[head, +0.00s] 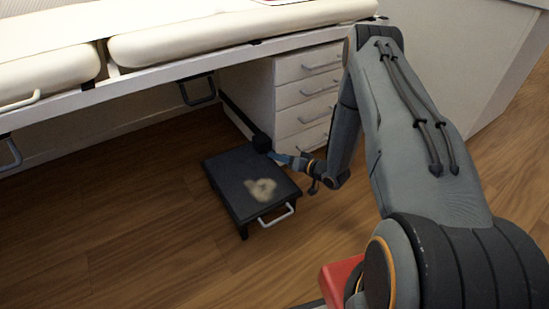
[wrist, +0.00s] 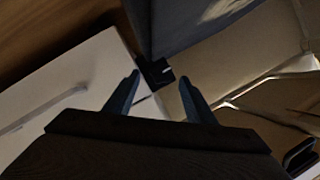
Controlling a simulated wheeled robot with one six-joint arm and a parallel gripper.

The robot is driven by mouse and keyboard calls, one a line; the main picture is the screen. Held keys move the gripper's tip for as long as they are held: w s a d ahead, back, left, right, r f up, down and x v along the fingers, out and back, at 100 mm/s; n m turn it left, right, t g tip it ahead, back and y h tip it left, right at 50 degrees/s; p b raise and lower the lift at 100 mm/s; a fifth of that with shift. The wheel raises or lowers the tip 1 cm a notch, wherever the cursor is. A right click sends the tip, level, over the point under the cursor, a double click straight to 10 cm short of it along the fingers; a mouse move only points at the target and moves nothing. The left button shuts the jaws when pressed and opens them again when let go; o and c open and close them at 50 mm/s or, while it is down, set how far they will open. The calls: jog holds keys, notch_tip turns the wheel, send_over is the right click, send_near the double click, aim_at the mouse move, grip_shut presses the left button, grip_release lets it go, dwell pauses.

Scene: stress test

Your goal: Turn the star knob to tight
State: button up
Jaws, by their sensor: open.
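A small black piece (head: 262,143), which looks like the star knob, sits at the lower end of a black bar beside the drawer cabinet, under the couch. My gripper (head: 276,156) reaches it from the right, blue fingers pointing at it. In the wrist view the two fingers (wrist: 159,79) are apart, and a dark piece with a small white mark (wrist: 157,70) shows between and just beyond their tips. I cannot tell whether the fingers touch it. Its lobes and any tight marking cannot be made out.
A low black step stool (head: 225,178) with a pale patch on top and a white handle (head: 277,216) stands below the gripper. A white drawer cabinet (head: 305,95) is close behind. The cream padded couch (head: 220,40) overhangs. Wooden floor (head: 130,220) is clear at left.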

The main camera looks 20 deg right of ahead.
aim_at(274, 162)
jog(key=shift+b+x, duration=0.6)
jog(key=shift+x, duration=1.3)
jog(key=c, duration=1)
jog(key=shift+m+y, duration=0.3)
jog(key=shift+m, duration=0.3)
jog(key=shift+c, duration=0.2)
jog(key=o, duration=1)
jog(key=shift+o, duration=0.2)
jog(key=p+v, duration=0.3)
jog(key=v, duration=0.4)
jog(key=shift+s+d, duration=0.25)
jog(key=shift+s, duration=0.05)
